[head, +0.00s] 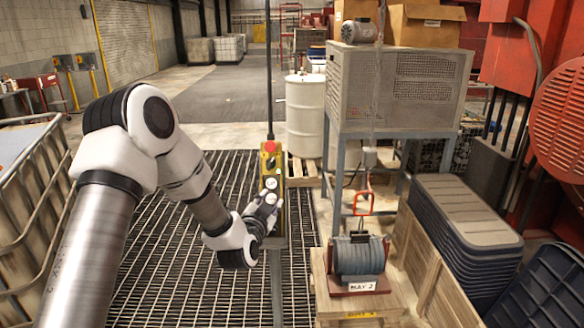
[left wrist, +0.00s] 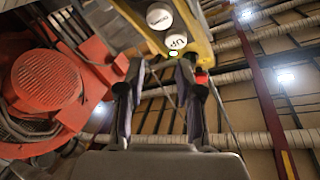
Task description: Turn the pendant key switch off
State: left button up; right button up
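The yellow pendant (head: 281,224) hangs upright on a dark pole or cable. A red button (head: 270,147) is at its top. A small dark part just below it may be the key switch (head: 270,162); its position is too small to read. My left gripper (head: 269,193) is in front of the pendant's middle, hiding some of its face. In the left wrist view the gripper's two fingers (left wrist: 160,70) stand apart with nothing clearly between them. The pendant (left wrist: 205,45) is just beyond, with white buttons, one marked UP (left wrist: 176,41). I cannot tell whether a finger touches it. My right gripper is out of view.
A motor (head: 358,254) sits on a wooden crate right of the pendant. A metal cabinet (head: 350,95) on legs and a white drum (head: 305,115) stand behind. A caged container (head: 30,215) is at the left. Open grating (head: 165,280) lies below.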

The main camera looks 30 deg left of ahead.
pick_arm(q)
jog(key=n, duration=0.1)
send_near(271, 164)
jog(key=w, duration=0.1)
jog(key=shift+t+y, duration=0.3)
jog(key=shift+t, duration=0.1)
jog(key=p+x, duration=0.2)
jog(key=x, duration=0.2)
jog(key=p+x, duration=0.2)
jog(key=x, duration=0.1)
jog(key=shift+w+f, duration=0.2)
jog(key=shift+w, duration=0.2)
jog(key=shift+w+a+f, duration=0.15)
jog(key=shift+a+f, duration=0.15)
jog(key=shift+a, duration=0.25)
jog(key=c, duration=0.5)
jog(key=shift+d, duration=0.15)
grip_shut()
jog(key=shift+d, duration=0.15)
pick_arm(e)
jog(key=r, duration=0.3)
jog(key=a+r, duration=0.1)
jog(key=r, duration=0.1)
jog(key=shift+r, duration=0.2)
